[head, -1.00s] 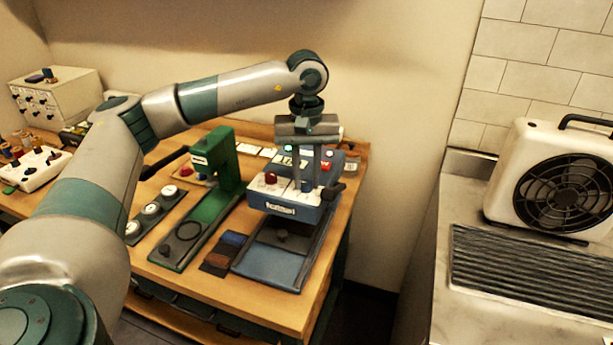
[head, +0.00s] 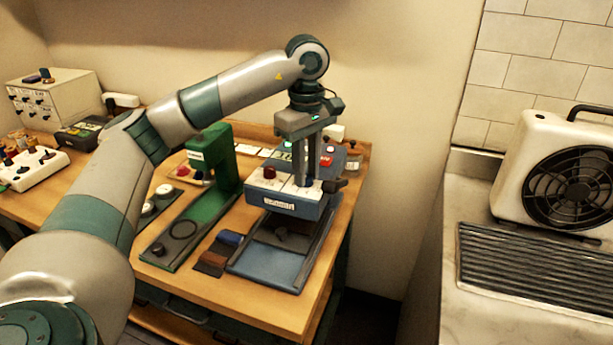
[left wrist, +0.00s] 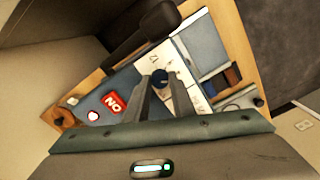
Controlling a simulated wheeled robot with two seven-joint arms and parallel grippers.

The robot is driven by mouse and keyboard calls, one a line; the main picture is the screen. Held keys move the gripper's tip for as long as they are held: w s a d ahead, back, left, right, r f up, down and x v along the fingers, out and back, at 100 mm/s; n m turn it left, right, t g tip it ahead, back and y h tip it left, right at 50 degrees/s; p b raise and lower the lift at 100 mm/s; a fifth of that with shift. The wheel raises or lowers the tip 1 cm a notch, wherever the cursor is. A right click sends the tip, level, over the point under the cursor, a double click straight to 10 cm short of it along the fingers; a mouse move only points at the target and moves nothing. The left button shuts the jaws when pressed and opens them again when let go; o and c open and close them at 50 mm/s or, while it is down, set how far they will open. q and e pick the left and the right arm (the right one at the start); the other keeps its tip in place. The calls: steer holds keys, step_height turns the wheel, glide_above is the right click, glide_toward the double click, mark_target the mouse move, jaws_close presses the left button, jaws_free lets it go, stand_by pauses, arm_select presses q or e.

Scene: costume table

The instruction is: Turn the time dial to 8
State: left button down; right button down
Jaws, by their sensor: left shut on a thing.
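The blue press machine (head: 283,203) stands on the right part of the wooden table, with a white top panel. My left gripper (head: 304,183) points down onto this panel, to the right of a red knob (head: 269,172). In the left wrist view, its two fingers (left wrist: 161,84) are shut on a small dark blue dial (left wrist: 159,75), one on each side. Printed numbers show around the dial, a 12 among them, but I cannot read its setting. In the head view the fingers mostly hide the dial. My right gripper is not in view.
A black lever (head: 335,185) sticks out at the machine's right side. A green press (head: 208,170) stands to its left. A red ON switch (left wrist: 114,102) lies close to the fingers in the wrist view. A white fan heater (head: 560,170) stands on the right counter.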

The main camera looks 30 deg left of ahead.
arm_select(q)
steer(key=n+b, duration=0.1)
steer(key=n, duration=0.2)
steer(key=shift+n, duration=0.4)
steer(key=n, duration=0.2)
steer(key=shift+n+b, duration=0.3)
steer(key=shift+n, duration=0.9)
steer(key=shift+r+n, duration=0.1)
steer(key=shift+n, duration=1.5)
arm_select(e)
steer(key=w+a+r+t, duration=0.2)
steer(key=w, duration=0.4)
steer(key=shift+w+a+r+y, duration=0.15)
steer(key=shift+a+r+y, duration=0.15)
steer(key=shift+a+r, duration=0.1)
arm_select(q)
steer(key=c, duration=1.5)
jaws_free()
